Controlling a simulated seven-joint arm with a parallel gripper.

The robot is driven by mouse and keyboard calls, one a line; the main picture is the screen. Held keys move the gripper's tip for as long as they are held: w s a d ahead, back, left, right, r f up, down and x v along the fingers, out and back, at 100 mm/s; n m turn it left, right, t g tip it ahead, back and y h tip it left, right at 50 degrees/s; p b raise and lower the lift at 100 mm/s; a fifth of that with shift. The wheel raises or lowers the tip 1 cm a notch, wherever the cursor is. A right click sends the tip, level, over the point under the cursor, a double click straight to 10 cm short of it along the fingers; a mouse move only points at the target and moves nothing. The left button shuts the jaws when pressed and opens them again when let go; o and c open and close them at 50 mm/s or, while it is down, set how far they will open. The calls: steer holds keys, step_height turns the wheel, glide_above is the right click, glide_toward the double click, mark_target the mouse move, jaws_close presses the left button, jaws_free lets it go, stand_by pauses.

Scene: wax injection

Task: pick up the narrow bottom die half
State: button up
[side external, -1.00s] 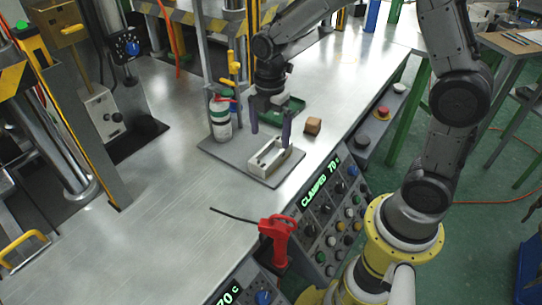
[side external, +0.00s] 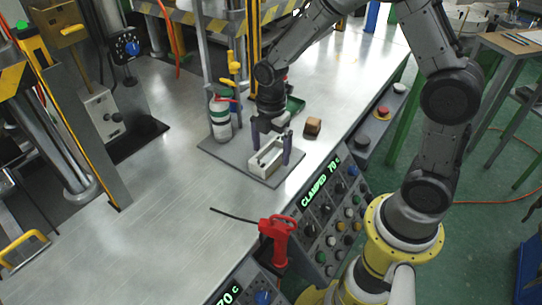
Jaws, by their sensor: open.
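The narrow bottom die half (side external: 262,165) is a pale, metallic, block-shaped piece with a long recess. It lies on the grey plate (side external: 228,150) on the metal bench. My gripper (side external: 271,150) is open, with its two dark fingers pointing down on either side of the die half. The left finger stands beside its far left end and the right finger beside its right side. I cannot tell whether either finger touches it.
A white and green spray can (side external: 220,120) stands left of my gripper. A small brown block (side external: 313,127) lies to the right, and a green tray (side external: 295,104) sits behind. A red hand tool (side external: 277,235) is at the bench's front edge.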

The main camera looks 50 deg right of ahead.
steer(key=shift+f, duration=0.2)
stand_by(0.3)
jaws_close()
stand_by(0.3)
